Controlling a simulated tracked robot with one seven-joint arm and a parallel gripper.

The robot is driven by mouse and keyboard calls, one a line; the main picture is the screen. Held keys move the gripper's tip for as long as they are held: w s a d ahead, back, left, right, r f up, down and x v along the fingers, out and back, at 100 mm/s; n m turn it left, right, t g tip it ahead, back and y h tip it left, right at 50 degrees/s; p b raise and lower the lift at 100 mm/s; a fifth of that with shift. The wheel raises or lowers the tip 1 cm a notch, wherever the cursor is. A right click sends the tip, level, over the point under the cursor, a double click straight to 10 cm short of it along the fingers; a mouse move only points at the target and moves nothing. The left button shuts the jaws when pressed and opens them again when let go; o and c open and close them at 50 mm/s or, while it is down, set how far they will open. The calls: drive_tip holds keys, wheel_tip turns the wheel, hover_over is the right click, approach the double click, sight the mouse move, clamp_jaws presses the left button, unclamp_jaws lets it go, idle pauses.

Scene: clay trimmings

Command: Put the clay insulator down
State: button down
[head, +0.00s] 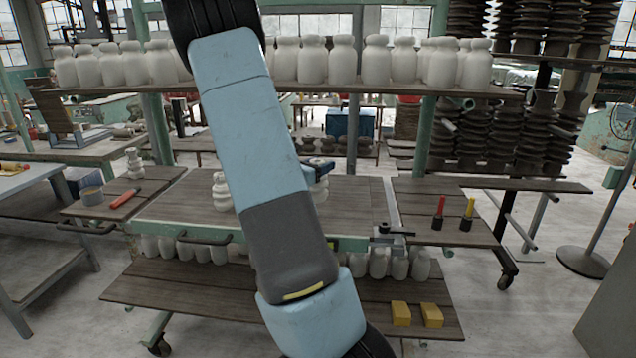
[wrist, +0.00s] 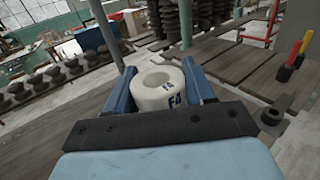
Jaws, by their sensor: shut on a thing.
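My gripper (wrist: 160,82) is shut on a white clay insulator (wrist: 158,97), with one blue finger on each side of it. The insulator has a round hole in its top and dark marks that look like lettering. In the head view, my arm hides most of the gripper, and only part of the held insulator (head: 320,190) shows at the arm's right edge. It is over the wooden table top (head: 357,205); I cannot tell whether it touches the boards. A similar white insulator (head: 221,192) stands upright on the same top, left of my arm.
Another ribbed insulator (head: 134,163) stands on the left side board near a red-handled tool (head: 126,199) and a tin (head: 91,195). Red (head: 439,212) and yellow (head: 468,212) handled tools stand on the right board. A shelf (head: 400,91) of white jar-like pieces crosses above. The table's right part looks clear.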

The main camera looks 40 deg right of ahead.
drive_tip(key=w+d+f, duration=0.1)
drive_tip(key=w+f, duration=0.2)
drive_tip(key=f, duration=0.4)
drive_tip(key=shift+d, duration=0.35)
drive_tip(key=shift+f, duration=0.15)
drive_tip(key=shift+c, duration=2)
unclamp_jaws()
